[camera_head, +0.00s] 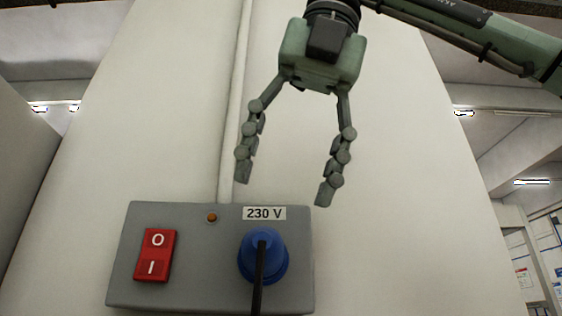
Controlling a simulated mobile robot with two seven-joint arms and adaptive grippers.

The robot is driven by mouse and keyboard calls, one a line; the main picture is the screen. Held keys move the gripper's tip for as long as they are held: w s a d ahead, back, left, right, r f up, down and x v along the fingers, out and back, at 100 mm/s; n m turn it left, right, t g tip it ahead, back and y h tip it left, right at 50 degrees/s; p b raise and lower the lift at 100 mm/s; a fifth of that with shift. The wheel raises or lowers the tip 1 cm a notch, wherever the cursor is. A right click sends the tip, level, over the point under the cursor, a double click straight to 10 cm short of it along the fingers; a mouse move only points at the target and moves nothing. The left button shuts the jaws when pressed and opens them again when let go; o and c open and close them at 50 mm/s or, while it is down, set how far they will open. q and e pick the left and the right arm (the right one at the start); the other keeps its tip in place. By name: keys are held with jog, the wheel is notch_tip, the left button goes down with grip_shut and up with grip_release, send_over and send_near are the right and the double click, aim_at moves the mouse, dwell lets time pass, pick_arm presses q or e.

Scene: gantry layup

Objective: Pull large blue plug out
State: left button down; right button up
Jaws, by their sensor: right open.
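The large blue plug (263,257) sits in the lower right part of a grey box (206,256), under a "230 V" label. A black cable (258,290) hangs down from the plug's front. My right gripper (283,188) is above the box with its fingers spread wide and pointing down. Nothing is between the fingers, and the fingertips are apart from the plug. My left gripper is not in this view.
A red rocker switch (155,255) marked O and I is on the left of the box. A small orange lamp (211,217) is near its top edge. A pale conduit (234,110) runs up the light panel (170,120) from the box. The panel beside my gripper is clear.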

aim_at(269, 232)
jog(key=b+x, duration=0.1)
jog(key=x, duration=0.4)
jog(key=shift+f, duration=0.2)
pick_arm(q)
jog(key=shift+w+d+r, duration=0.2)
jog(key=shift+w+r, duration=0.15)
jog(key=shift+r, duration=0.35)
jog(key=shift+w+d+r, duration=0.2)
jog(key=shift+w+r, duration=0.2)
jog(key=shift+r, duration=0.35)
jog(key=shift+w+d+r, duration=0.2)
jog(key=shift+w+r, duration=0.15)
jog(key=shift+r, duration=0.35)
pick_arm(e)
jog(key=shift+w+a+f, duration=0.2)
jog(key=shift+w+f, duration=0.05)
jog(key=shift+f, duration=0.25)
grip_shut()
